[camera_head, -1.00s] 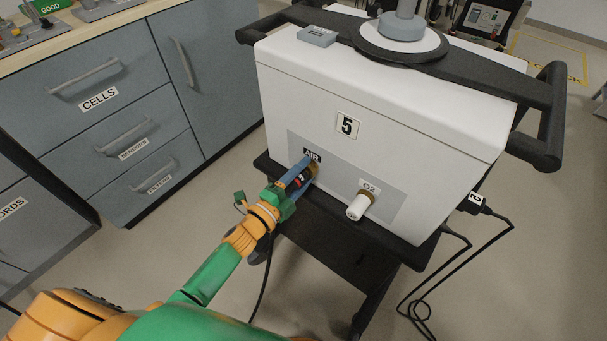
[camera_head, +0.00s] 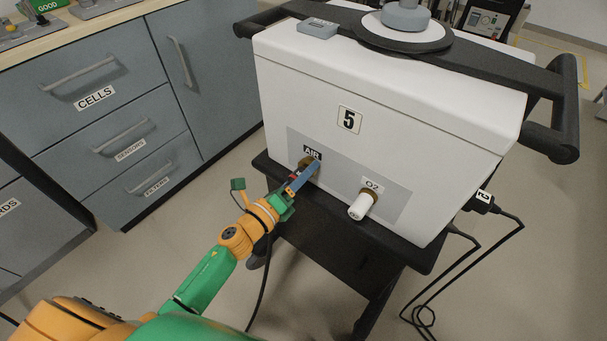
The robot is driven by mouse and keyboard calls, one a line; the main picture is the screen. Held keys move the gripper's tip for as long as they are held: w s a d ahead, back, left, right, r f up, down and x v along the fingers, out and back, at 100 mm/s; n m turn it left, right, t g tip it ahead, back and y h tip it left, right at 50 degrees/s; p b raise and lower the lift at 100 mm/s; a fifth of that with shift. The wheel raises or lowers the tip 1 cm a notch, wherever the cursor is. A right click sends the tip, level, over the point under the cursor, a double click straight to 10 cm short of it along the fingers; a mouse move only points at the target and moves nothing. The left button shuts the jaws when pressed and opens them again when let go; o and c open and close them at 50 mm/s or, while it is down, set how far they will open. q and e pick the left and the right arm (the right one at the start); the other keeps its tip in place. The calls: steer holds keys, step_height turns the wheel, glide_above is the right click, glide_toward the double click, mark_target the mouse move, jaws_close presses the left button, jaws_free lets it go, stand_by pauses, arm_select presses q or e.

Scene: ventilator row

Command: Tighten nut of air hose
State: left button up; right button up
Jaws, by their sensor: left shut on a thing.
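The white ventilator (camera_head: 390,110) marked 5 has a grey panel with an AIR port (camera_head: 307,161) of brass colour and an O2 port beside it. My left gripper (camera_head: 302,175) is at the AIR port, its blue fingers reaching to it from the lower left. It is shut on the air hose nut, which is mostly hidden behind the fingers; a bit of red and dark shows beside them. The black air hose (camera_head: 264,285) hangs down below the gripper. My right gripper is not in view.
A white fitting (camera_head: 360,208) sticks out of the O2 port (camera_head: 369,194). A black handle rail (camera_head: 560,110) runs around the ventilator's top. Grey drawers (camera_head: 90,85) stand at the left. Black cables (camera_head: 455,265) hang at the right. Floor between is clear.

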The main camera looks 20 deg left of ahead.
arm_select(q)
steer(key=shift+m, duration=0.9)
steer(key=o, duration=1.4)
steer(key=shift+s, duration=0.1)
steer(key=b+v, duration=0.1)
steer(key=v, duration=0.6)
